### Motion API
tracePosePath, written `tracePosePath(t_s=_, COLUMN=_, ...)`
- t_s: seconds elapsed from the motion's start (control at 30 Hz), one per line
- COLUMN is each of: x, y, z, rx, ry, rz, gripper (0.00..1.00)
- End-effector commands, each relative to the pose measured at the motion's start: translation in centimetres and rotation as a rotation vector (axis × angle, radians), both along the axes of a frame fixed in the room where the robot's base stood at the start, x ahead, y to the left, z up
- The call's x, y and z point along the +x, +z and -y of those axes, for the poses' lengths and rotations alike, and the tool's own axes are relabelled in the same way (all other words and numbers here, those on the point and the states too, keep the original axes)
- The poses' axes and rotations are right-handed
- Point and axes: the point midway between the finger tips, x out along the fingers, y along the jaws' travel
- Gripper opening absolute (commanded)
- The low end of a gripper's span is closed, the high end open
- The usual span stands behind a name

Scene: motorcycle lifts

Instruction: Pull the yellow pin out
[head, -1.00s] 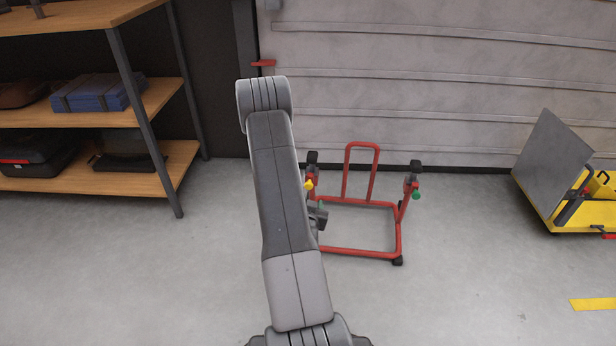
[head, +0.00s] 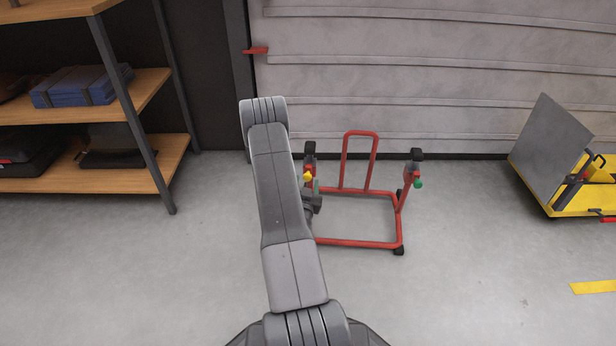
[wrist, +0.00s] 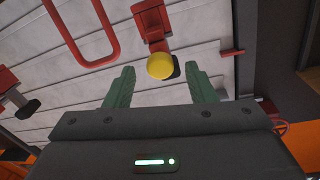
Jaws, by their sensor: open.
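The yellow pin (head: 308,176) sits on the left upright of the red stand (head: 358,243). In the wrist view its round yellow head (wrist: 160,66) shows just beyond and between my fingertips. My gripper (wrist: 158,85) is open, with its two green fingers apart and nothing between them that I can see touching. In the head view my gripper (head: 315,190) is mostly hidden behind my forearm, close to the left upright. The shaft of the pin is hidden behind its head.
A green knob (head: 418,183) is on the stand's right upright. Wooden shelves (head: 115,182) stand at the left. A yellow lift with a grey plate (head: 552,150) stands at the right. The floor in front of the stand is clear.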

Motion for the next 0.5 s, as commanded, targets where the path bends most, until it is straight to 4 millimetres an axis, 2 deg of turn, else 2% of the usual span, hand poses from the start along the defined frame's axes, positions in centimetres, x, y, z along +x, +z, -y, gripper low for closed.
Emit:
tracePosePath(t_s=0.1, x=2.4, y=-0.2, z=0.3, rx=0.001, ry=-0.001, rz=0.004, gripper=0.50)
tracePosePath(t_s=0.23, x=4.2, y=-0.1, z=0.5, rx=0.001, ry=-0.001, rz=0.003, gripper=0.50)
tracePosePath(t_s=0.5, x=5.7, y=0.0, z=0.6, rx=-0.001, ry=0.000, rz=-0.001, gripper=0.50)
